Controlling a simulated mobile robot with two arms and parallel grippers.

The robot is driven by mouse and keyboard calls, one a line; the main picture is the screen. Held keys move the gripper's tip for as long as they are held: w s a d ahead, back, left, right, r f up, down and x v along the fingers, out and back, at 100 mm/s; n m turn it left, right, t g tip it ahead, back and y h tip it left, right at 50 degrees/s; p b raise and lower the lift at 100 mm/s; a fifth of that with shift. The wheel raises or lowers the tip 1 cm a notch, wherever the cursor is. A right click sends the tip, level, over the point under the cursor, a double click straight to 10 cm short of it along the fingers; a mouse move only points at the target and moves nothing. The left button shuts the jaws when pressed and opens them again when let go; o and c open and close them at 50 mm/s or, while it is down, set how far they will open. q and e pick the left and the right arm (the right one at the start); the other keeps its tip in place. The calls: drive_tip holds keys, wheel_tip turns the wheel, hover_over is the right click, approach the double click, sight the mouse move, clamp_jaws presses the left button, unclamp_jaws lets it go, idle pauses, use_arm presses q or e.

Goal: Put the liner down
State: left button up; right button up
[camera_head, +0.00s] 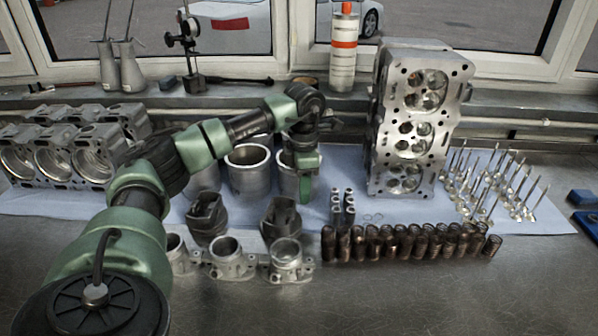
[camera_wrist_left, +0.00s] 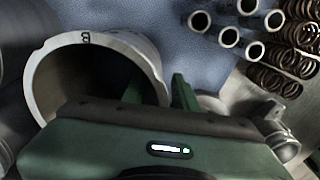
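A grey metal liner (camera_head: 289,184) stands upright on the blue cloth, partly hidden behind my left gripper (camera_head: 307,178) in the head view. In the left wrist view the liner (camera_wrist_left: 92,45) shows its open top and a dark mark on its rim. My left gripper (camera_wrist_left: 158,92) reaches down at the rim, one green finger inside the bore and the other outside the wall. The fingers are apart, with the wall between them and seemingly some gap. The lower ends of the fingers are hidden. My right gripper is not in view.
Another liner (camera_head: 248,170) stands close on the left. Dark pistons (camera_head: 281,217) and metal housings (camera_head: 231,257) stand in front. The cylinder head (camera_head: 415,125), small sleeves (camera_head: 343,205) and several springs (camera_head: 400,243) are to the right.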

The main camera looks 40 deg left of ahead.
use_arm(q)
drive_tip(key=shift+f, duration=0.4)
clamp_jaws()
drive_tip(key=shift+r, duration=0.1)
idle(1.1)
